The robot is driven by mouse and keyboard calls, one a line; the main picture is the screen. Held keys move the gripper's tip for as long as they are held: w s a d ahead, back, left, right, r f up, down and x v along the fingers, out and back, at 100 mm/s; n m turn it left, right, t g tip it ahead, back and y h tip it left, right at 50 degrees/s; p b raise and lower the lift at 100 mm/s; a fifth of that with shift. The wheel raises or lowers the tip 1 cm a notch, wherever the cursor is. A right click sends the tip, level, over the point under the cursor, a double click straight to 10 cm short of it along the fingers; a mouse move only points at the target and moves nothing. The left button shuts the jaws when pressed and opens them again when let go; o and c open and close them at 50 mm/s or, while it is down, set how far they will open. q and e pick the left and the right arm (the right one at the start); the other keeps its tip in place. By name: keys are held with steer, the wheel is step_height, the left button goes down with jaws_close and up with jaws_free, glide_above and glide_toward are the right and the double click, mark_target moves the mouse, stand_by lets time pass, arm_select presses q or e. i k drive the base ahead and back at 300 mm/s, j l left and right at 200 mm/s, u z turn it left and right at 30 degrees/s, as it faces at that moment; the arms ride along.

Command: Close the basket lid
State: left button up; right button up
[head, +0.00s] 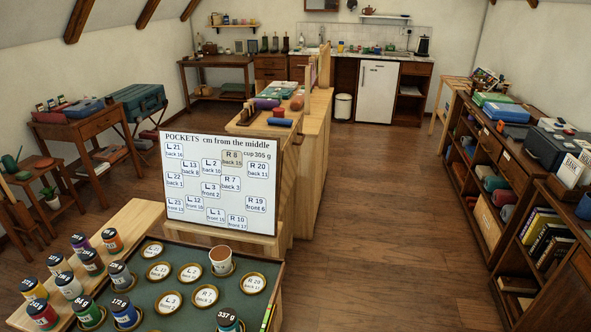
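I cannot make out a basket or a basket lid anywhere in the head view. Neither of my grippers is in view, and no arm of mine can be made out.
A green board (190,318) with round labelled pockets, a cup (221,260) and several weight-labelled jars fills the near left. A white sign (219,186) stands behind it. A low wooden shelf (487,222) lines the right. The wooden floor (390,220) between is clear.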

mark_target(289, 153)
steer(key=l+u, duration=0.4)
steer(key=i+l+u, duration=0.2)
steer(key=u, duration=0.3)
steer(key=i+l+u, duration=0.35)
steer(key=u, duration=0.15)
